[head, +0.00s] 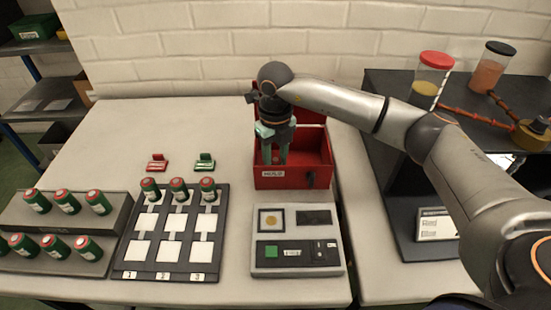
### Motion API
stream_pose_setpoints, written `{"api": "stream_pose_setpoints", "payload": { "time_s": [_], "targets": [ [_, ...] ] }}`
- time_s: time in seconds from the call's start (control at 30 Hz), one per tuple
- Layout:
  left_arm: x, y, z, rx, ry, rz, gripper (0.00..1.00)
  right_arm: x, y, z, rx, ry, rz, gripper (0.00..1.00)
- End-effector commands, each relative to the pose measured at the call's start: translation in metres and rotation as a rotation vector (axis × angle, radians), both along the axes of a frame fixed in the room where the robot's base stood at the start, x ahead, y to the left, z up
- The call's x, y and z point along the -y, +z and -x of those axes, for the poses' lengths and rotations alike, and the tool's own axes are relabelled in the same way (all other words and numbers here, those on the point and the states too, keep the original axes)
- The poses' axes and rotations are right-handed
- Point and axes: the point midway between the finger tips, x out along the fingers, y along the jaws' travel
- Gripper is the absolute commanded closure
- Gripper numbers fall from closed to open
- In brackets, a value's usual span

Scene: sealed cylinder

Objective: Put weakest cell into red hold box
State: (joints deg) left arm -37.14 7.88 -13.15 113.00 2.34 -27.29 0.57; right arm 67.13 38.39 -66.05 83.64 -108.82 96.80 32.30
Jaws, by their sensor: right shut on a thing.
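The red hold box (314,180) stands open at the back middle of the table, with a white label on its front. My right gripper (275,158) reaches down into the left part of the box. It is shut on a cell (276,160), which is mostly hidden by the fingers and the box wall. Other green cells with red tops stand upright: several in the two-step rack (118,212) at left, and three along the back row of the dark tray with white squares (125,262). My left gripper is not in view.
A grey tester (337,258) with a green display sits in front of the box. A red clip (157,163) and a green clip (204,162) lie behind the tray. A dark bench at right holds jars with a red lid (437,60) and a black lid (500,48). The back left table is clear.

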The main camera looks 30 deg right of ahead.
Motion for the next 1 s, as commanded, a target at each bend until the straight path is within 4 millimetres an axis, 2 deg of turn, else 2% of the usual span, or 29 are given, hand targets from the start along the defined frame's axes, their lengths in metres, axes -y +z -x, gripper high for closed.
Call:
{"api": "stream_pose_setpoints", "payload": {
  "time_s": [0.07,0.1,0.33,0.57,0.7,0.77,1.0],
  "targets": [
    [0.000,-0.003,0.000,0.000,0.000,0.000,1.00,0.000,-0.004,0.000,0.000,0.000,0.000,1.00],
    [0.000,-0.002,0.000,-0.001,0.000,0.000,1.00,0.000,-0.003,0.000,0.000,0.000,0.000,0.56],
    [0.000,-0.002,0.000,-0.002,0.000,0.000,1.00,0.000,-0.003,0.000,0.000,0.000,0.000,0.30],
    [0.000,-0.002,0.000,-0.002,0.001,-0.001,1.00,0.000,-0.002,0.000,0.000,0.000,0.000,0.29],
    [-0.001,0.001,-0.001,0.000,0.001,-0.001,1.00,0.000,0.006,0.000,0.002,0.000,0.000,0.29],
    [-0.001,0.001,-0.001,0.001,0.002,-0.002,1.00,0.000,0.014,-0.001,0.003,0.000,0.001,0.29],
    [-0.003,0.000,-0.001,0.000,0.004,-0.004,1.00,0.000,0.065,-0.001,0.004,0.000,-0.001,0.29]
  ]
}}
